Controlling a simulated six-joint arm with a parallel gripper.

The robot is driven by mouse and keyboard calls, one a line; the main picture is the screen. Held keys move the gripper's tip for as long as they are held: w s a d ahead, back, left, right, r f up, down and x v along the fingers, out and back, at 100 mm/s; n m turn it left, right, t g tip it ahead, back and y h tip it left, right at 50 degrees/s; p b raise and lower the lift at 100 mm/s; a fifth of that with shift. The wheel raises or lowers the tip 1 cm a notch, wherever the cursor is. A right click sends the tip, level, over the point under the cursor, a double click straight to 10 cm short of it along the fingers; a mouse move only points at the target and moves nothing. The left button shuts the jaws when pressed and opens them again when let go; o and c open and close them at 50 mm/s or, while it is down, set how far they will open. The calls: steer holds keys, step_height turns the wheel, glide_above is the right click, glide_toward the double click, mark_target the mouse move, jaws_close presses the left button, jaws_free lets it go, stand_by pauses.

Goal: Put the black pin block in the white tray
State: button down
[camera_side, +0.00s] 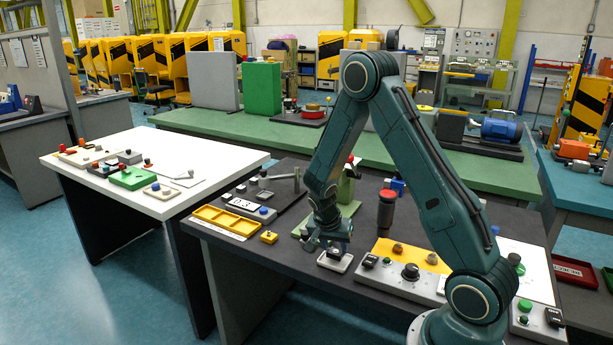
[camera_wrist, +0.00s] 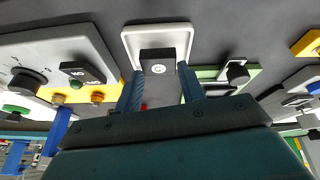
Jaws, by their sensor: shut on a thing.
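The white tray (camera_side: 345,269) lies on the dark table top below my gripper (camera_side: 326,243) in the side view. In the wrist view the rim of the white tray (camera_wrist: 130,38) frames the far end of the black pin block (camera_wrist: 158,82). The black pin block, with a round light mark, is between the two blue fingers of my gripper (camera_wrist: 162,93), which is shut on it. In the side view a dark block (camera_side: 333,252) shows over the tray, under the fingers. I cannot tell whether the block touches the tray floor.
A yellow compartment tray (camera_side: 226,221) and a small yellow block (camera_side: 269,238) lie to the left. A grey control panel (camera_side: 395,283) with knobs is close on the right. A green base (camera_side: 348,208) with a post stands behind my gripper.

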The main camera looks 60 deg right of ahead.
steer(key=shift+f, duration=0.65)
steer(key=shift+f, duration=0.1)
steer(key=c, duration=0.8)
jaws_free()
steer(key=shift+c, duration=0.2)
steer(key=shift+r, duration=0.2)
steer(key=v, duration=1.2)
